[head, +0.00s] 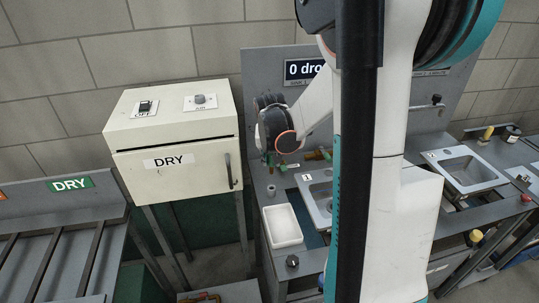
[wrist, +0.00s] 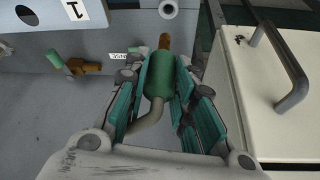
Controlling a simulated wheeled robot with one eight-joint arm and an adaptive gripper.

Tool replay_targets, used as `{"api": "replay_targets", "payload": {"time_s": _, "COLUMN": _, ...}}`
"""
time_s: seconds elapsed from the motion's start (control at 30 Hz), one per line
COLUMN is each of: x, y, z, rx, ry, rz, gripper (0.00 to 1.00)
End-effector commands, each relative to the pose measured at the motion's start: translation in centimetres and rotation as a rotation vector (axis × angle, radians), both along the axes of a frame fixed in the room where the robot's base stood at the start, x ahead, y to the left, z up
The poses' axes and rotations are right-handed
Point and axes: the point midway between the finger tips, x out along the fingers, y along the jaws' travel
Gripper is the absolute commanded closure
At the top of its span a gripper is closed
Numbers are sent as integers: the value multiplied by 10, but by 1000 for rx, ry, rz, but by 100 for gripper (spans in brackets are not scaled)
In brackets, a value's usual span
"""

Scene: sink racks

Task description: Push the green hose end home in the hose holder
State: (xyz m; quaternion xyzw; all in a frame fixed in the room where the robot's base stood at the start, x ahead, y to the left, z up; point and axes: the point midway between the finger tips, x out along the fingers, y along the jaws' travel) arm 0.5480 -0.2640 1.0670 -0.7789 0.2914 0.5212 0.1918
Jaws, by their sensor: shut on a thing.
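The green hose end (wrist: 160,76) is a short green cylinder between my fingers in the wrist view. A beige hose (wrist: 146,130) curves away from its near end. A brown-brass piece (wrist: 165,42) shows at its far end, beside a small "HOSE" label (wrist: 117,56). I cannot tell whether this brass is part of the hose end or of the hose holder, nor how deep the end sits. My gripper (wrist: 161,85) is shut on the green hose end. In the head view my gripper (head: 281,160) is small, low at the grey back panel.
The cream DRY box (head: 175,150) stands close beside my gripper; its handle (wrist: 292,82) shows in the wrist view. A brass fitting with a green end (wrist: 75,63) is on the other side. A grey ring (wrist: 168,8) and a white tray (head: 282,226) are nearby.

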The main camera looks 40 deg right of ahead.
Motion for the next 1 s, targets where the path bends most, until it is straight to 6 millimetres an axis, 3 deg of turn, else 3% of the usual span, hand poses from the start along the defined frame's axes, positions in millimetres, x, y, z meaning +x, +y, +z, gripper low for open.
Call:
{"api": "replay_targets", "payload": {"time_s": 0.27, "x": 0, "y": 0, "z": -7, "rx": 0, "ry": 0, "rz": 0, "gripper": 100}}
{"api": "replay_targets", "payload": {"time_s": 0.8, "x": 0, "y": 0, "z": -52, "rx": 0, "ry": 0, "rz": 0, "gripper": 100}}
{"api": "replay_targets", "payload": {"time_s": 1.0, "x": 0, "y": 0, "z": -58, "rx": 0, "ry": 0, "rz": 0, "gripper": 100}}
